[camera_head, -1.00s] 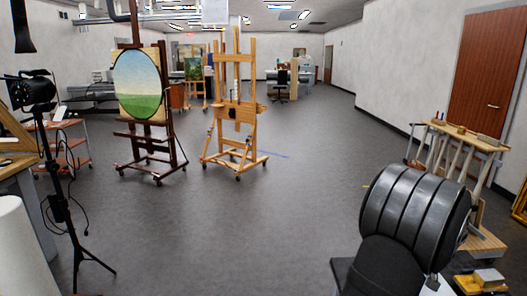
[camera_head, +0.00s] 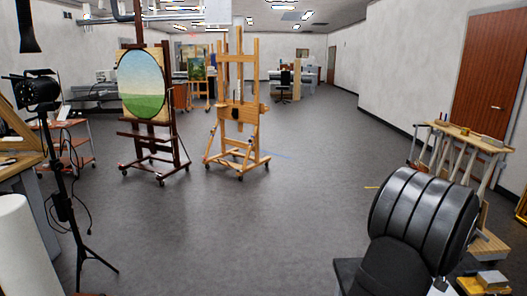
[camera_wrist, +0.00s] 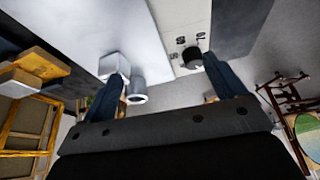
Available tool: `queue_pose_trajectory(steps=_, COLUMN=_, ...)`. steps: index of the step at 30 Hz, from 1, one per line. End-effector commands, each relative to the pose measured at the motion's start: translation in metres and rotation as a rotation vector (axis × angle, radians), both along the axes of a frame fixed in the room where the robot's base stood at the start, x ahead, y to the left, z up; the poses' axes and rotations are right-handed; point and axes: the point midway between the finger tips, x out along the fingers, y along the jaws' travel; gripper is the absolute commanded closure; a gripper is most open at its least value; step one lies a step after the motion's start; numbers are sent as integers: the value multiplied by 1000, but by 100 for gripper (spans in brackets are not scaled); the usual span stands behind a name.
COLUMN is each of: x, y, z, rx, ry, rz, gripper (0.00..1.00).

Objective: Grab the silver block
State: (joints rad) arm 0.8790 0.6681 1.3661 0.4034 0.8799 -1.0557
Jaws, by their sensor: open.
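A small silver-grey block (camera_head: 491,279) sits on a yellow piece at the bottom right corner of the head view, partly cut off by nearby things and the frame edge. In the wrist view my gripper (camera_wrist: 164,68) shows two dark blue fingers spread wide, with nothing held between them. A pale block (camera_wrist: 113,65) shows near the left fingertip, beside a light grey cylinder (camera_wrist: 137,90). I cannot tell whether this pale block is the silver one, or whether the finger touches it. My gripper is not visible in the head view.
A wooden rack table (camera_head: 470,135) stands at the right. A dark easel with a landscape painting (camera_head: 143,85) and a light wooden easel (camera_head: 237,115) stand at the back left. A black lamp stand (camera_head: 62,200) is at the left. The middle floor is clear.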

Motion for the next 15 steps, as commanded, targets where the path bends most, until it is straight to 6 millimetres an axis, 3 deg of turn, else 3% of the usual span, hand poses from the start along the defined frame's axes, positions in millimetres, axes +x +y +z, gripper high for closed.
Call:
queue_pose_trajectory(steps=1, x=38, y=47, z=-28, rx=39, ry=10, rz=87, gripper=0)
queue_pose_trajectory(steps=3, x=38, y=47, z=-28, rx=39, ry=10, rz=87, gripper=0)
queue_pose_trajectory(steps=4, x=38, y=47, z=-28, rx=40, ry=10, rz=87, gripper=18)
queue_pose_trajectory(steps=9, x=38, y=47, z=-28, rx=41, ry=11, rz=87, gripper=49)
queue_pose_trajectory(steps=15, x=38, y=48, z=-28, rx=43, ry=12, rz=89, gripper=49)
